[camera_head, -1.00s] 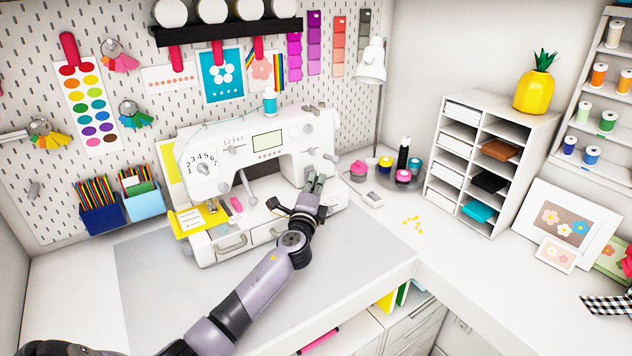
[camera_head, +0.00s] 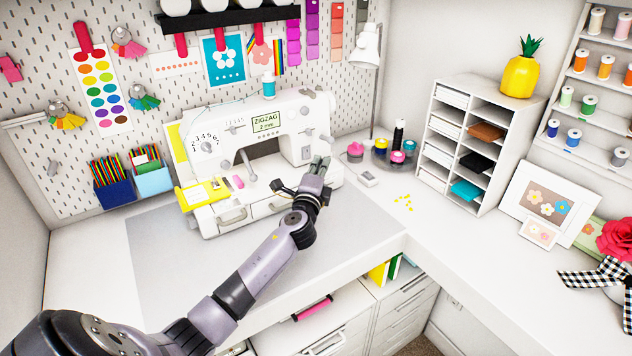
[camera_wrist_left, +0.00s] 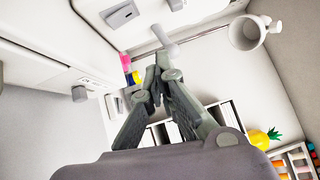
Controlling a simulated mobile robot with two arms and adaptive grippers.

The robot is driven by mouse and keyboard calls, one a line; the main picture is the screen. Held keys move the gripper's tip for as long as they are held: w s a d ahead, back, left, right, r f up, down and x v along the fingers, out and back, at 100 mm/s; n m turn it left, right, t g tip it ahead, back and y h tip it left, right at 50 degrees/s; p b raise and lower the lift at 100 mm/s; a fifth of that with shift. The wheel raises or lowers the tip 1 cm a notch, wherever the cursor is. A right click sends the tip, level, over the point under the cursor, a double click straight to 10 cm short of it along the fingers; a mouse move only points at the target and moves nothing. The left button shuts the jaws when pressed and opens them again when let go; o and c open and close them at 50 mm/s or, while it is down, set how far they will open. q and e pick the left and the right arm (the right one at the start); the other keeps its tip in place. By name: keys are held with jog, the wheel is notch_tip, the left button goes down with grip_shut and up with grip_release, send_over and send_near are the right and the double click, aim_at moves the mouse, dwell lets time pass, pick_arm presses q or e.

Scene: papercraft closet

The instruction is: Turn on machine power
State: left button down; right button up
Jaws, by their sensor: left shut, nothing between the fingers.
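The white sewing machine (camera_head: 222,160) stands on the desk against the pegboard. Its small display (camera_head: 266,121) is lit and reads "ZIGZAG 2 mm". A grey rectangular switch-like part (camera_head: 306,152) shows on the machine's right column; a similar part (camera_wrist_left: 122,14) shows at the top of the left wrist view. My left gripper (camera_head: 320,164) is shut and empty, in front of the machine's right end. Its fingertips (camera_wrist_left: 160,58) come together in the left wrist view, below and apart from that part. I cannot tell whether the gripper touches the machine. My right gripper is not in view.
A round tray (camera_head: 388,160) of small bottles and a lamp (camera_head: 366,50) stand right of the machine. A white shelf unit (camera_head: 470,200) holds a pineapple ornament (camera_head: 522,76). Pencil holders (camera_head: 114,192) stand at left. The grey mat (camera_head: 170,265) before the machine is mostly clear.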

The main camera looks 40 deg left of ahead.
pick_arm(q)
jog(key=a+v, duration=0.1)
jog(key=v, duration=0.6)
jog(key=shift+s+r+b, duration=0.35)
jog(key=shift+r+b, duration=0.05)
jog(key=shift+r, duration=0.15)
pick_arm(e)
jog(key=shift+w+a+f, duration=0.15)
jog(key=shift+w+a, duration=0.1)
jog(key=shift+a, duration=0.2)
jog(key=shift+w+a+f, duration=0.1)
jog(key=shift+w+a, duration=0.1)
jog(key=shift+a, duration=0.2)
pick_arm(q)
jog(key=shift+d, duration=0.1)
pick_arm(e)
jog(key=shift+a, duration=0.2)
